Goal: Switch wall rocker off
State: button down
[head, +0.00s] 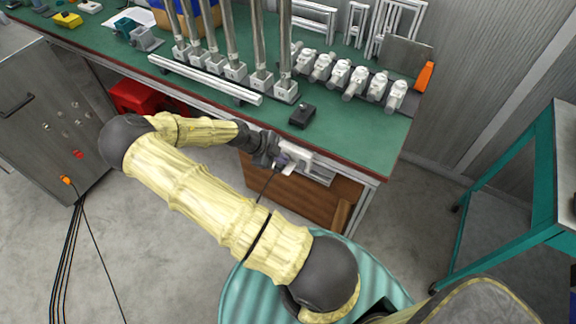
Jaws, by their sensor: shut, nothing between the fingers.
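My gripper (283,164) is at the front edge of the green workbench, just below the tabletop. It is shut and empty, its tip small and partly hidden by my own wrist. It is at a pale switch-like plate (298,153) on the bench's front, which is probably the rocker's housing. The gripper covers the plate's left part. I cannot tell whether the fingertips touch it, nor which way the rocker is tipped.
The green workbench (350,137) holds a small black box (302,116), a row of pale valve-like parts (340,76) and several upright metal tubes. Below is a brown panel (285,197). A teal-framed table (541,170) stands right, with open floor (408,215) between.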

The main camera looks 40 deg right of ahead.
jog(key=shift+w+a+r, duration=0.2)
jog(key=shift+a+r, duration=0.05)
jog(key=shift+r, duration=0.45)
jog(key=shift+w+a+r, duration=0.2)
jog(key=shift+a+r, duration=0.05)
jog(key=shift+r, duration=0.4)
jog(key=s+a+r+n+t+y+p, duration=0.1)
jog(key=s+a+r+n+y+p, duration=0.1)
jog(key=a+r+n, duration=0.4)
jog(key=s+a+r+n+t+y+p, duration=0.2)
jog(key=s+a+r+n, duration=0.3)
jog(key=r+n, duration=0.6)
jog(key=s+a+r+n+t+y+p, duration=0.2)
jog(key=a+r+n, duration=0.4)
jog(key=r+n, duration=0.3)
jog(key=s+n+y+p, duration=0.1)
jog(key=n, duration=0.2)
jog(key=shift+s+a+r+n, duration=0.2)
jog(key=shift+s+a+n, duration=0.1)
jog(key=shift+s, duration=0.1)
